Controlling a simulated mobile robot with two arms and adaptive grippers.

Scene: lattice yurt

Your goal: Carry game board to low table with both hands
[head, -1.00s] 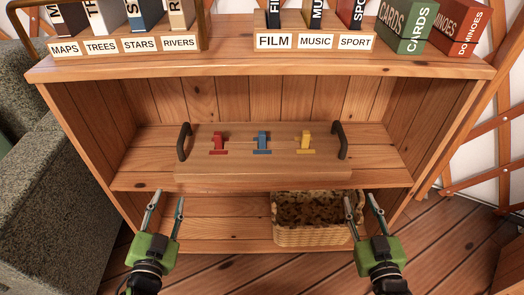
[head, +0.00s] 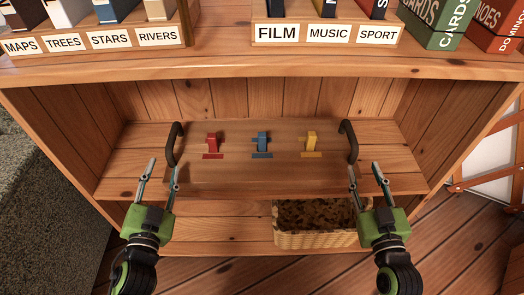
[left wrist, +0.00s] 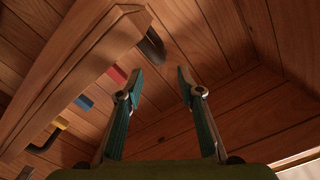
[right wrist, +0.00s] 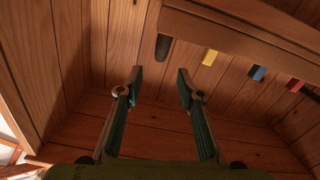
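The game board (head: 235,179) is a wooden board lying on the middle shelf, with a red, a blue and a yellow piece standing in a row on it. It has a dark left handle (head: 175,144) and a dark right handle (head: 349,142). My left gripper (head: 162,168) is open and empty, just in front of and below the left handle. My right gripper (head: 364,171) is open and empty, just in front of and below the right handle. Both wrist views show the board from below, its left handle (left wrist: 151,46) and right handle (right wrist: 163,47) beyond the open fingers. The low table is not in view.
The bookcase (head: 270,68) holds labelled boxes on top, overhanging the board's shelf. A wicker basket (head: 318,239) sits on the bottom shelf below the board. A grey armchair (head: 40,200) stands close on the left. Wooden floor (head: 450,240) is open at right.

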